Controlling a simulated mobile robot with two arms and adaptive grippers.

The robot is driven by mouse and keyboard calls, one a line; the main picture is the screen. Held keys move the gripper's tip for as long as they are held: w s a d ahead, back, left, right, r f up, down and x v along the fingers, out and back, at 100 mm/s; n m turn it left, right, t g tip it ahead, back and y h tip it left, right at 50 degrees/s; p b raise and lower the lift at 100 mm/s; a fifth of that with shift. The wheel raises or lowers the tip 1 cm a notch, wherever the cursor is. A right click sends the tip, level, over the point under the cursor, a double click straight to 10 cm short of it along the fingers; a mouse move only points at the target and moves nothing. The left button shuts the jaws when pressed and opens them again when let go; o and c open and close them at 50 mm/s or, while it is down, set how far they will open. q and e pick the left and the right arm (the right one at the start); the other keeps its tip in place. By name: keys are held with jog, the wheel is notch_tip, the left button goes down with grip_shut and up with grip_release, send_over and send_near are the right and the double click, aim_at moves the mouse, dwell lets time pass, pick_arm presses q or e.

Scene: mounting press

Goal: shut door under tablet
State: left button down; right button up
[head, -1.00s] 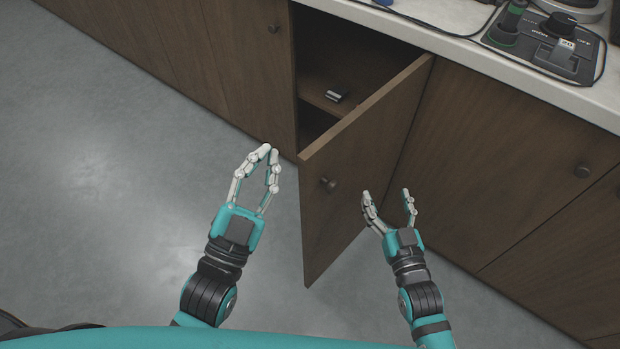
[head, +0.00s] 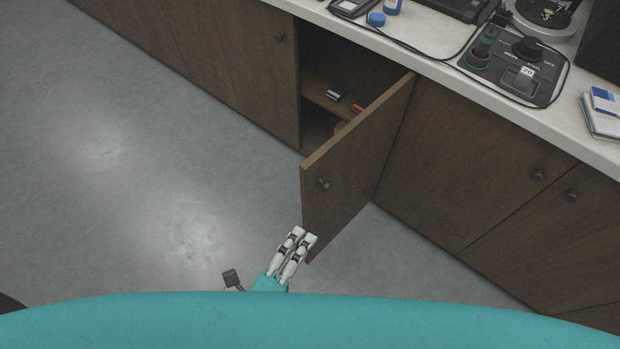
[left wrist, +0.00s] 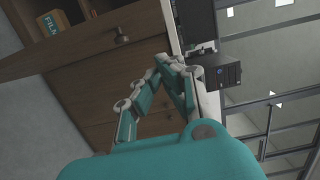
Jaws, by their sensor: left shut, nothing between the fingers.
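The brown wooden cabinet door (head: 350,165) stands wide open, swung out from the counter front, with a dark round knob (head: 324,184) near its free edge. A flat dark-framed device (head: 350,7), perhaps the tablet, is cut off at the top edge, on the counter above the open cabinet. My left gripper (head: 299,233) is shut and empty, in front of the door's lower free corner in the picture; I cannot tell if it touches. In the left wrist view its fingers (left wrist: 165,62) come together with nothing between them. My right gripper is out of view.
Small items, one silver (head: 333,95) and one orange (head: 358,107), lie inside the open cabinet. A control unit (head: 515,65) with a cable sits on the white counter (head: 440,75). Closed doors flank the opening. The grey floor (head: 130,190) at left is clear.

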pick_arm(q)
jog(key=w+d+p, duration=0.1)
jog(key=w, duration=1)
jog(key=shift+w+d, duration=0.2)
jog(key=shift+d, duration=0.15)
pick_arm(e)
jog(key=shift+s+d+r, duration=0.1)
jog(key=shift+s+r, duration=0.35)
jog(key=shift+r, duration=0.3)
